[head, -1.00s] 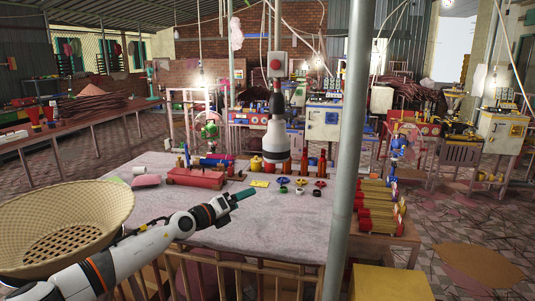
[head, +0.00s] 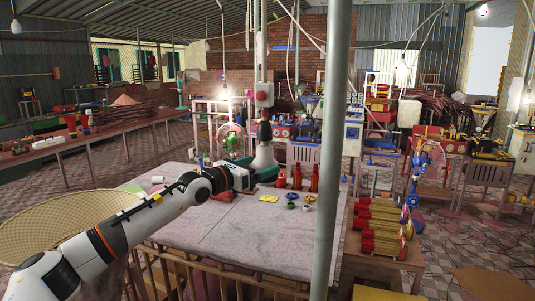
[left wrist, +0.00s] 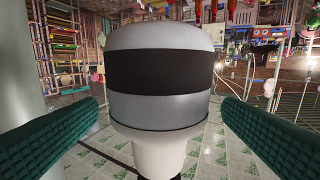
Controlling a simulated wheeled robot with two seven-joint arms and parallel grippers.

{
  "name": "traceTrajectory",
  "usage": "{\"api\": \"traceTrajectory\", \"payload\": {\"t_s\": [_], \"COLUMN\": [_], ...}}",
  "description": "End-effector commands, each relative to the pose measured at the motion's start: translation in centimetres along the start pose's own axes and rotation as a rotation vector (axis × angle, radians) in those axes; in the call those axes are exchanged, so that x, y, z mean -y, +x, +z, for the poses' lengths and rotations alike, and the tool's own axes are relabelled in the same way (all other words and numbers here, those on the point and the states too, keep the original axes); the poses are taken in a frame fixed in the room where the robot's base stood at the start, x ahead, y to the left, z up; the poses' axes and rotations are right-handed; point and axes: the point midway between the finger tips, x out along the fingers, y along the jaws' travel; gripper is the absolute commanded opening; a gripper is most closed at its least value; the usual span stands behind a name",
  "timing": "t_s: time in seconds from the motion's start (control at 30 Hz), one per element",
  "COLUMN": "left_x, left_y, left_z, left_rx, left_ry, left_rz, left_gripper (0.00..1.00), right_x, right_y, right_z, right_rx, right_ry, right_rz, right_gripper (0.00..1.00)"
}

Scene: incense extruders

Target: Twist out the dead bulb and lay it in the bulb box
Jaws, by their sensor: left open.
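A pale bulb (head: 264,157) hangs below a dark holder (head: 264,132) over the table. In the left wrist view the bulb (left wrist: 160,38) is large and close, with a black band, a grey band and a narrower white part below. My left gripper (head: 263,174) is open at the bulb in the head view. In the left wrist view its green fingers (left wrist: 162,128) stand on either side of the bulb, with gaps showing between it and both fingers. My right gripper is not in view. I cannot tell which container is the bulb box.
A grey post (head: 328,150) stands in front of the table (head: 240,225). Red bottles (head: 297,178) and small coloured wheels (head: 292,196) are on the table. A woven basket (head: 60,225) is at the left. Red and gold rolls (head: 378,228) lie at the right.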

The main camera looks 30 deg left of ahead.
Motion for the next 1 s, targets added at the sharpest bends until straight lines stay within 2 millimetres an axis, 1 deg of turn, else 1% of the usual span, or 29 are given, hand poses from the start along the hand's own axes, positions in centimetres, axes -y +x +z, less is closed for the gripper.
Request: {"api": "traceTrajectory", "payload": {"t_s": [0.03, 0.07, 0.2, 0.3, 0.43, 0.67, 0.77, 0.8, 0.97, 1.0], "left_x": [-0.1, -0.1, 0.0, 0.0, 0.0, 0.0, 0.0, 0.0, 0.0, 0.0], "left_y": [1.0, 1.5, 3.2, 4.0, 4.4, 4.5, 4.4, 4.4, 4.4, 4.4], "left_z": [-0.6, -0.6, -0.3, -0.1, 0.0, 0.1, 0.1, 0.1, 0.1, 0.1], "left_rx": [-0.002, -0.001, -0.002, 0.000, 0.000, 0.000, 0.000, 0.000, 0.000, 0.000], "left_ry": [-0.002, -0.002, -0.002, -0.001, 0.001, 0.001, 0.001, 0.001, 0.001, 0.001], "left_rz": [0.001, 0.001, 0.000, 0.000, -0.001, 0.000, 0.000, 0.000, -0.001, -0.001], "left_gripper": [0.89, 0.89, 0.89, 0.89, 0.89, 0.89, 0.75, 0.68, 0.42, 0.60], "right_x": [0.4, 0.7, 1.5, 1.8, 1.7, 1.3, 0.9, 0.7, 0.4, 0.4], "right_y": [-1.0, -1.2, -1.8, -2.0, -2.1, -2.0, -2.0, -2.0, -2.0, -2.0], "right_z": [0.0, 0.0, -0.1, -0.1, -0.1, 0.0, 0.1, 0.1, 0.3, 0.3], "right_rx": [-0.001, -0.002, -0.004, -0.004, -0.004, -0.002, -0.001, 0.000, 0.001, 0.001], "right_ry": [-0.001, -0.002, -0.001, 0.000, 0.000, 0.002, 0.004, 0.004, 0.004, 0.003], "right_rz": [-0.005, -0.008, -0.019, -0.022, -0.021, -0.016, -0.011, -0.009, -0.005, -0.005], "right_gripper": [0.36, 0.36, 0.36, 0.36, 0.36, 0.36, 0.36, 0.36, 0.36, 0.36]}}
